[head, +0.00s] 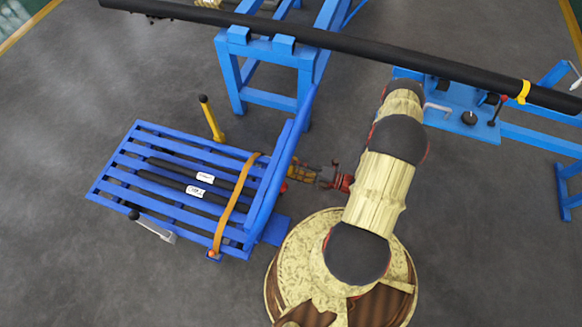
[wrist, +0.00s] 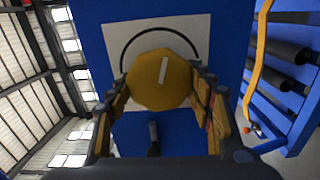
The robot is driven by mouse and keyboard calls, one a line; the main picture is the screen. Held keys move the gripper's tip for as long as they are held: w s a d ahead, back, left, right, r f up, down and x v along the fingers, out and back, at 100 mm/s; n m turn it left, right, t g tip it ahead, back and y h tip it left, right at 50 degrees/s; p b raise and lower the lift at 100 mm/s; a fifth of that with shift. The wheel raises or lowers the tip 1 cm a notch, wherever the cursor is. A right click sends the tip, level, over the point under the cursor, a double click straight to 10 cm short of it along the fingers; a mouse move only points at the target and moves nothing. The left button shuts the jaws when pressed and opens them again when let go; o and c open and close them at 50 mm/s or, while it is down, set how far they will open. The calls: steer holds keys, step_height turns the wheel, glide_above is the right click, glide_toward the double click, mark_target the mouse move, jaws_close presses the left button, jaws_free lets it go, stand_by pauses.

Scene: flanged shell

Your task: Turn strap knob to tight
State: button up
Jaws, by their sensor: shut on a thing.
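The strap knob (wrist: 157,92) is yellow and many-sided, with a white line on its face that stands nearly upright, its top leaning slightly right. It sits before a white plate (wrist: 195,28) with a black arc, on a blue panel. My gripper (wrist: 163,82) has one finger on each side of the knob and is shut on it. In the head view my gripper (head: 294,173) is at the right side of the blue rack; the knob is mostly hidden there. The orange strap (head: 234,207) crosses the rack, over black bars (head: 180,189) with white labels.
The blue rack (head: 118,173) stands on open grey floor. A yellow lever (head: 212,120) stands behind it and a grey lever (head: 153,227) in front. A long black pipe (head: 400,62) spans blue stands (head: 262,98) at the back.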

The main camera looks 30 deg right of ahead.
steer(key=m, duration=0.4)
steer(key=shift+d+r+m, duration=0.1)
steer(key=shift+r+m, duration=0.05)
steer(key=shift+m, duration=0.15)
steer(key=m, duration=0.4)
steer(key=shift+w+r+m, duration=0.1)
steer(key=shift+w+m, duration=0.05)
steer(key=shift+m, duration=0.15)
steer(key=m, duration=0.4)
steer(key=shift+d, duration=0.15)
steer(key=m, duration=0.5)
steer(key=shift+w+d, duration=0.1)
steer(key=shift+w, duration=0.05)
steer(key=shift+m, duration=0.3)
steer(key=o, duration=1.2)
steer(key=shift+c, duration=0.2)
steer(key=shift+r, duration=0.1)
